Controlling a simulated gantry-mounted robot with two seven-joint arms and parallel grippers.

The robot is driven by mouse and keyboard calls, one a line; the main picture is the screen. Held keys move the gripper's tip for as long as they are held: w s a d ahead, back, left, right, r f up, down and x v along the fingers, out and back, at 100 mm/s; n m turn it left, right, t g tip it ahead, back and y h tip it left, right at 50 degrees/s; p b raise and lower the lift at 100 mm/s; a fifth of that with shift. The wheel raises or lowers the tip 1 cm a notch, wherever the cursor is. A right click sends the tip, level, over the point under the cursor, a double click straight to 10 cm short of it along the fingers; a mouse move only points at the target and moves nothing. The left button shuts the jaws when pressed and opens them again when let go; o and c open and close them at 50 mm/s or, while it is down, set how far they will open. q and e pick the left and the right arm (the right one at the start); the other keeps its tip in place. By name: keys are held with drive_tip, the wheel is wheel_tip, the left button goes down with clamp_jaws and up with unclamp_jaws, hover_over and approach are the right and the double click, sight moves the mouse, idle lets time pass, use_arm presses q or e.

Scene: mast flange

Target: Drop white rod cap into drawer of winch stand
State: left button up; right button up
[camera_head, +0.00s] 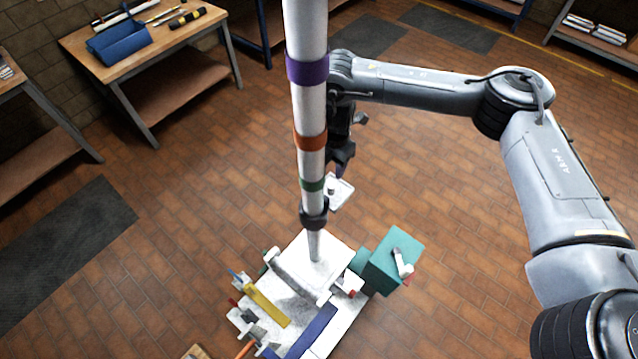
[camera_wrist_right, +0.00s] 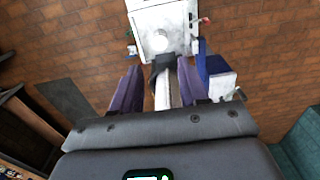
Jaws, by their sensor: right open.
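My right gripper (camera_head: 343,165) is just behind the white mast in the head view, partly hidden by it. In the right wrist view its two purple fingers (camera_wrist_right: 160,90) stand apart, with a white shaft and a black collar showing between them; I cannot tell their depth. A teal box (camera_head: 392,262) with a white crank (camera_head: 403,264) looks like the winch stand; no open drawer is clear on it. A small white square piece (camera_head: 342,194) with a grey spot is below the right gripper. I cannot pick out the white rod cap with certainty. My left gripper is out of view.
The banded mast (camera_head: 313,110) rises from a white base (camera_head: 330,246) and blocks the middle. Coloured bars, including a yellow one (camera_head: 266,306), crowd the base's front left. A wooden bench (camera_head: 130,48) with a blue tote (camera_head: 120,42) stands back left.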

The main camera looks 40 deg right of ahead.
drive_tip(key=b, duration=0.1)
hover_over(332, 185)
drive_tip(key=f, duration=0.4)
drive_tip(key=shift+s+f, duration=0.2)
drive_tip(key=shift+f, duration=0.15)
drive_tip(key=shift+w+f+b, duration=0.15)
drive_tip(key=shift+f+b, duration=0.2)
drive_tip(key=shift+f, duration=1.05)
drive_tip(key=shift+w+f+b, duration=0.1)
drive_tip(key=shift+f+b, duration=0.25)
drive_tip(key=shift+f, duration=1.05)
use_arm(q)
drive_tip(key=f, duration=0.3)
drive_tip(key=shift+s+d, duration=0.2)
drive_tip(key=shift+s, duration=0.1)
use_arm(e)
drive_tip(key=c, duration=0.7)
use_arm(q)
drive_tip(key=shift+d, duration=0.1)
use_arm(e)
drive_tip(key=shift+c, duration=0.5)
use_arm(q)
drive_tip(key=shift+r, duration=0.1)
use_arm(e)
drive_tip(key=shift+r, duration=0.15)
